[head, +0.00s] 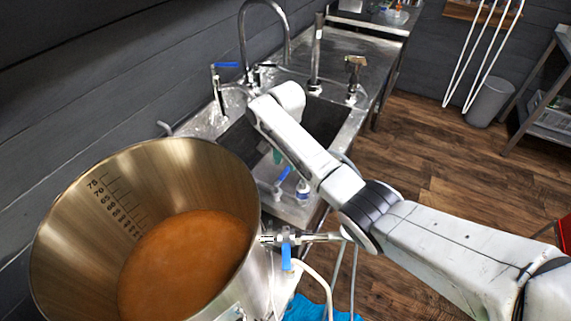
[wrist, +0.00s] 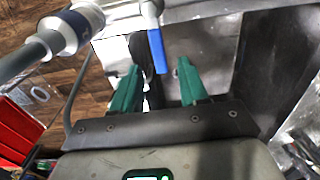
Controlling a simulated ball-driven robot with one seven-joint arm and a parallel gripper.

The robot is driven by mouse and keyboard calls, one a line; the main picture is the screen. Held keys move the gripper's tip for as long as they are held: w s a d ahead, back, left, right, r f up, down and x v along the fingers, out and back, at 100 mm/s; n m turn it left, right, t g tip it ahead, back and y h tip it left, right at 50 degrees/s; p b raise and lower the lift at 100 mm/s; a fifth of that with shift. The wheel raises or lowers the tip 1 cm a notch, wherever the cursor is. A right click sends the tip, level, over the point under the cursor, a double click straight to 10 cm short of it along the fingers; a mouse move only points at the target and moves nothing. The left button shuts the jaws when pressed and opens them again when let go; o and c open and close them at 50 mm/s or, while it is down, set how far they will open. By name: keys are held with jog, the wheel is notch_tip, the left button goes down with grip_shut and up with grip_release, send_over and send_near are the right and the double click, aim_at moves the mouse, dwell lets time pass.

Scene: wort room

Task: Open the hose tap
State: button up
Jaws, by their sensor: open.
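A tap with a blue lever (head: 283,175) shows at the sink's front, beside a white and blue fitting (head: 303,188). In the wrist view the blue lever (wrist: 157,50) hangs just beyond and between my green fingertips, and the white and blue fitting (wrist: 82,24) with a grey pipe is at upper left. My gripper (wrist: 158,78) is open, with clear space between its fingers; I see no contact with the lever. In the head view my gripper (head: 277,157) is mostly hidden by my arm, only a bit of green showing.
A large steel kettle (head: 70,235) of brown wort stands at front left. Its side valve has another blue lever (head: 286,256) with a pale hose (head: 318,278). The steel sink (head: 222,142) has a blue-levered tap (head: 227,65) behind. Wooden floor lies open at right.

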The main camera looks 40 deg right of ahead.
aim_at(285, 174)
jog(key=shift+f, duration=1.45)
grip_shut()
